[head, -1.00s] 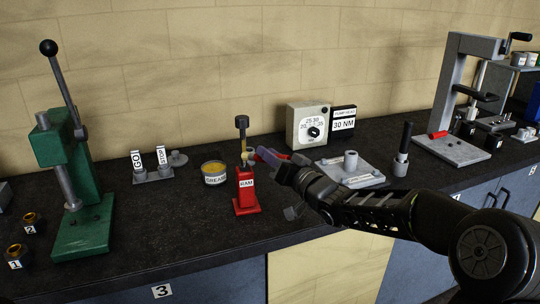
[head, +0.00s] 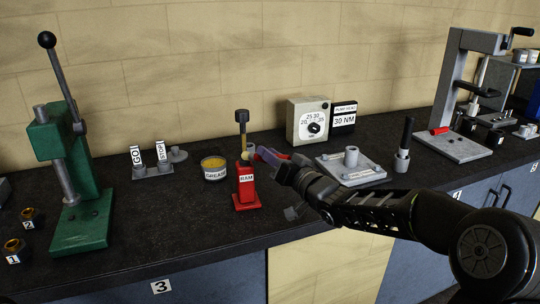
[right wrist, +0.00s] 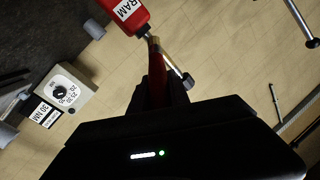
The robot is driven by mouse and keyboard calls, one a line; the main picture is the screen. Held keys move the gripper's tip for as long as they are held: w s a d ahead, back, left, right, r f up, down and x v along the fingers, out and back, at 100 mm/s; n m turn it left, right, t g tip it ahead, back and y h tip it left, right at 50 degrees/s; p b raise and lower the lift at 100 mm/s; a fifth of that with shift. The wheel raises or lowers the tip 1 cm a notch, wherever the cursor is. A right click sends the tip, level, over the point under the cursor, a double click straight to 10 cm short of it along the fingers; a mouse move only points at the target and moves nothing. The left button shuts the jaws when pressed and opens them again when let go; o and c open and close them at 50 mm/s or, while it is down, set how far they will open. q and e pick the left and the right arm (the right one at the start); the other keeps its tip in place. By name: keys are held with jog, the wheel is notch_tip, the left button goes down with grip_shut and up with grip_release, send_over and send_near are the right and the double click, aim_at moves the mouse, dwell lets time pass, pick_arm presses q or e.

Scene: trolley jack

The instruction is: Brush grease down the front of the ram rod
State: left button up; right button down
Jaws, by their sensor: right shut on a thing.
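The red ram (head: 247,188), labelled RAM, stands upright on the bench. Its thin rod (head: 243,142) rises from the top to a dark cap and looks yellowish. My right gripper (head: 284,168) is just right of the ram and shut on the red handle of a brush (head: 267,156). The brush points left, its tip close to the rod's lower part; I cannot tell if they touch. The right wrist view shows the brush handle (right wrist: 157,78) ending near the rod, above the ram body (right wrist: 125,14). The open grease tin (head: 214,168) stands left of the ram. My left gripper is out of view.
A torque dial box (head: 308,121) and a 30 NM sign (head: 344,119) stand behind my right gripper. A grey plate with a boss (head: 350,167) lies to its right. A green press (head: 75,190) stands far left. The bench front before the tin is clear.

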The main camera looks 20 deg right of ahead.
jog(key=shift+r, duration=0.15)
jog(key=shift+r+p, duration=0.6)
jog(key=shift+r, duration=0.15)
jog(key=shift+r, duration=0.2)
jog(key=shift+r+p, duration=0.6)
jog(key=shift+r, duration=0.05)
jog(key=shift+r, duration=0.1)
dwell(0.5)
jog(key=shift+r+p, duration=0.65)
jog(key=shift+r, duration=0.05)
jog(key=shift+r, duration=0.1)
jog(key=shift+r+p, duration=0.6)
jog(key=shift+r, duration=0.15)
jog(key=shift+f, duration=0.15)
dwell(0.4)
